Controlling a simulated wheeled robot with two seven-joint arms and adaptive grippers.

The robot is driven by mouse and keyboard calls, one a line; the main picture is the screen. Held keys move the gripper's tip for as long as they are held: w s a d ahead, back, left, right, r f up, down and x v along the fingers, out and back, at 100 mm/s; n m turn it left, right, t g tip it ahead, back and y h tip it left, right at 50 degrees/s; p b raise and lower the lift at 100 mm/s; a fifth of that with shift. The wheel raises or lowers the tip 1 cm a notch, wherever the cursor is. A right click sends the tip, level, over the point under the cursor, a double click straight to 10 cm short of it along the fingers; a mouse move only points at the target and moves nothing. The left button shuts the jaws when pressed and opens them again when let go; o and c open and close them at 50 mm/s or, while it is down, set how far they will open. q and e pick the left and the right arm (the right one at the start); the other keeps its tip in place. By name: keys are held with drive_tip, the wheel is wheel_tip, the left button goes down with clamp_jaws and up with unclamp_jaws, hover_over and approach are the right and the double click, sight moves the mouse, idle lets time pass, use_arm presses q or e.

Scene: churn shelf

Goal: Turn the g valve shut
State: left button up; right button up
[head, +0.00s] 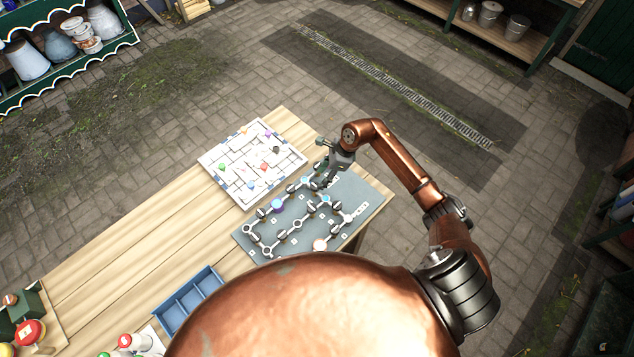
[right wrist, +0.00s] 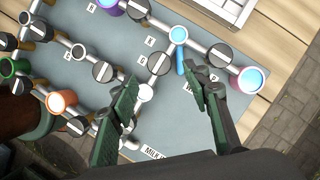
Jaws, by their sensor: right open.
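The grey valve board (head: 358,192) lies on the wooden table, carrying white pipes with round striped valve knobs and small letter labels. In the right wrist view, the board (right wrist: 185,125) fills most of the picture. A dark knob with a pale stripe (right wrist: 158,63) shows between my finger lines, a little beyond the tips.
A white maze-like board (head: 240,150) with coloured pegs lies beside the valve board. A blue divided tray (head: 190,300) is nearer on the table. Another striped knob (right wrist: 220,55) and a blue-topped cup (right wrist: 251,80) are near the right finger. My copper body hides the near table edge.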

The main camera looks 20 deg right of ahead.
sight(315, 185)
drive_tip(key=p+x, duration=0.1)
drive_tip(key=x, duration=0.4)
drive_tip(key=shift+a+f, duration=0.2)
drive_tip(key=shift+f, duration=0.1)
drive_tip(key=shift+c, duration=0.3)
drive_tip(key=c, duration=1.1)
